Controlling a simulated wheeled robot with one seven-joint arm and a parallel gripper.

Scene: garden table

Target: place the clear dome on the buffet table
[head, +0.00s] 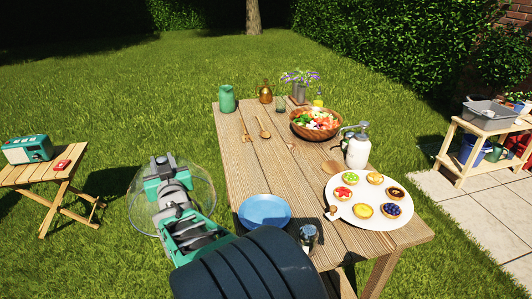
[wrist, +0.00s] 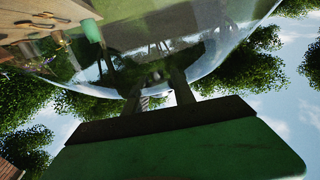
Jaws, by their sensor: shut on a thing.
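The clear dome (head: 205,193) hangs over the grass just left of the wooden buffet table (head: 240,158), apart from it. In the wrist view the dome (wrist: 235,45) fills the upper part, seen through its clear wall. My gripper (head: 160,170) is shut on the dome; its two fingers (wrist: 157,92) show in the wrist view. The knob or part between the fingers is hard to make out, and my arm hides part of the dome. A white round board (head: 340,212) with several small tarts lies at the table's near right.
A blue plate (head: 264,211) and a glass shaker (head: 308,238) stand near the left front. A white jar (head: 358,152), salad bowl (head: 314,129), green pitcher (head: 227,98) and flowers (head: 299,80) stand farther back. The table's middle left is mostly clear. A folding side table (head: 45,175) stands left.

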